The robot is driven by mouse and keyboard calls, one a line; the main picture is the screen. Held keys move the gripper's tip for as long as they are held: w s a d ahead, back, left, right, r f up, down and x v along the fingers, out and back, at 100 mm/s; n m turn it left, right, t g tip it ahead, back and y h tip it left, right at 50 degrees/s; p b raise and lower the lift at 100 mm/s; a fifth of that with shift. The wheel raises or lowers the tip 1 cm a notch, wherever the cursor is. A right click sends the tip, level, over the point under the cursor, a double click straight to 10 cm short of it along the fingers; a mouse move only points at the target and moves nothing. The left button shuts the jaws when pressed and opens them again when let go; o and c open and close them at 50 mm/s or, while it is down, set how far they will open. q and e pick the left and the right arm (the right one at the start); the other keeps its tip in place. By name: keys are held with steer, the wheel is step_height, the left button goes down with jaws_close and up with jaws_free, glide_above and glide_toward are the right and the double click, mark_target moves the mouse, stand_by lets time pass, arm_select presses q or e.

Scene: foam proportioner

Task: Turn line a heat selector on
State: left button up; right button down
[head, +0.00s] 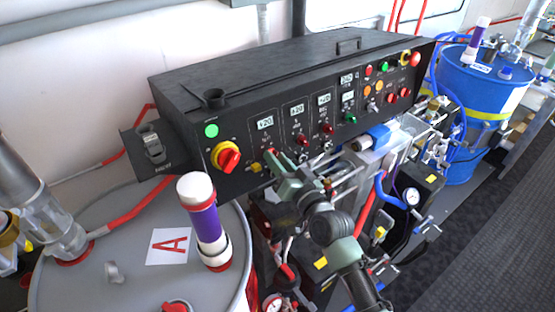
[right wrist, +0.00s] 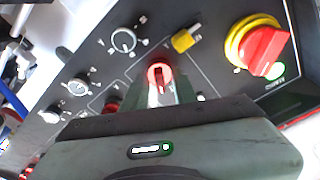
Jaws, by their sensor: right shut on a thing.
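The black control panel (head: 330,115) carries displays, dials, buttons and selectors. My right gripper (head: 274,160) reaches the panel's lower left part, below the first display (head: 265,123). In the right wrist view its fingers (right wrist: 160,82) are shut on a small red-lit selector (right wrist: 160,72). I take this to be the line A heat selector; its lettering is too small to read. The fingers cover part of it, and its exact angle is hard to tell. My left gripper is not in view.
A red-and-yellow main switch (head: 226,157) sits left of the gripper. A yellow selector (right wrist: 187,38) is close beside the fingers. A grey drum (head: 80,285) with a purple-banded cylinder (head: 205,218) stands at front left. Hoses and gauges (head: 411,197) crowd below the panel.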

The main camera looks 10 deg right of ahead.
steer(key=c, duration=1.5)
jaws_free()
steer(key=b+v, duration=0.2)
steer(key=v, duration=0.5)
steer(key=shift+s, duration=0.4)
steer(key=shift+d, duration=0.15)
